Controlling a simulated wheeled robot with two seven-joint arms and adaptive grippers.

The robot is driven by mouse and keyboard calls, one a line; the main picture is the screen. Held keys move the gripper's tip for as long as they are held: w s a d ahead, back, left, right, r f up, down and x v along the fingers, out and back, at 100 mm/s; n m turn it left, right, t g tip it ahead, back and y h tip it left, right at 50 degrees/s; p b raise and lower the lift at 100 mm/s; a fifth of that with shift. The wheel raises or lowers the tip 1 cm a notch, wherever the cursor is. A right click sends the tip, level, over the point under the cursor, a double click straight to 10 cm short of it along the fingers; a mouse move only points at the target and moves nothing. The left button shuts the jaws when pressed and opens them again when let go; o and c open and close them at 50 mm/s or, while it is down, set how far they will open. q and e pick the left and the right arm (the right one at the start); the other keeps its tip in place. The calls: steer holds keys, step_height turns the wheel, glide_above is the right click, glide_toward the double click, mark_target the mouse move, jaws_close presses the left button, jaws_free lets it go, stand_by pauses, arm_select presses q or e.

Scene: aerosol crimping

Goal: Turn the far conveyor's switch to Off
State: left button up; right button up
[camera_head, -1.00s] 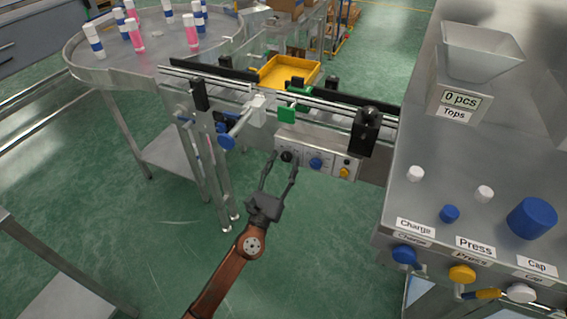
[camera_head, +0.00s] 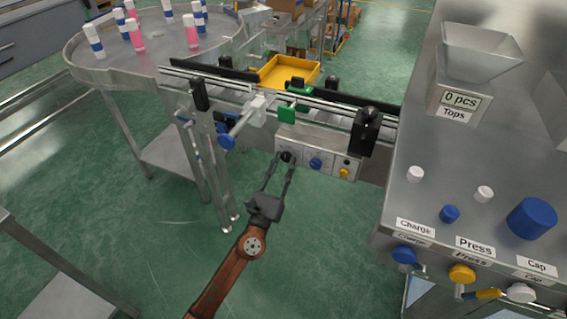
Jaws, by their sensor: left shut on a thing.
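The far conveyor (camera_head: 330,108) runs from the round table towards the machine on the right. Its grey control box (camera_head: 300,143) hangs on its near side. The box carries a black switch (camera_head: 286,157) at its left, a blue knob (camera_head: 316,163) in the middle and a yellow knob (camera_head: 344,172) at its right. My left gripper (camera_head: 282,160) reaches up from below, with its two fingers on either side of the black switch and shut on it. The switch's marks are too small to read. My right gripper is not in view.
A round steel table (camera_head: 150,62) at the upper left holds several white, blue and pink cans. A yellow tray (camera_head: 290,72) sits behind the conveyor. The crimping machine (camera_head: 470,200) with knobs and labels fills the right side. Green floor (camera_head: 330,260) is open below.

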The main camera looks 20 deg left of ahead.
arm_select(q)
steer(key=n+y, duration=0.2)
steer(key=n, duration=0.1)
steer(key=shift+d+p, duration=0.1)
steer(key=shift+p, duration=0.2)
steer(key=n+y, duration=0.1)
steer(key=n, duration=0.1)
steer(key=shift+n, duration=0.3)
steer(key=shift+r+n+g+y+p, duration=0.1)
steer(key=shift+n+g+y+p, duration=0.35)
steer(key=shift+n, duration=0.75)
steer(key=n+y, duration=0.1)
steer(key=n, duration=0.2)
steer(key=shift+d+g+y+p, duration=0.1)
steer(key=shift+g+y+p, duration=0.25)
steer(key=shift+p, duration=0.05)
steer(key=shift+n+g+y+p, duration=0.4)
steer(key=shift+n+y, duration=0.1)
steer(key=shift+n, duration=0.9)
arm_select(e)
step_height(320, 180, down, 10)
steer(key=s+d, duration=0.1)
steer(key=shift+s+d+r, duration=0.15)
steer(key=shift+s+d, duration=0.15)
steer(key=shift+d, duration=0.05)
arm_select(q)
steer(key=o, duration=1.2)
steer(key=shift+c, duration=0.2)
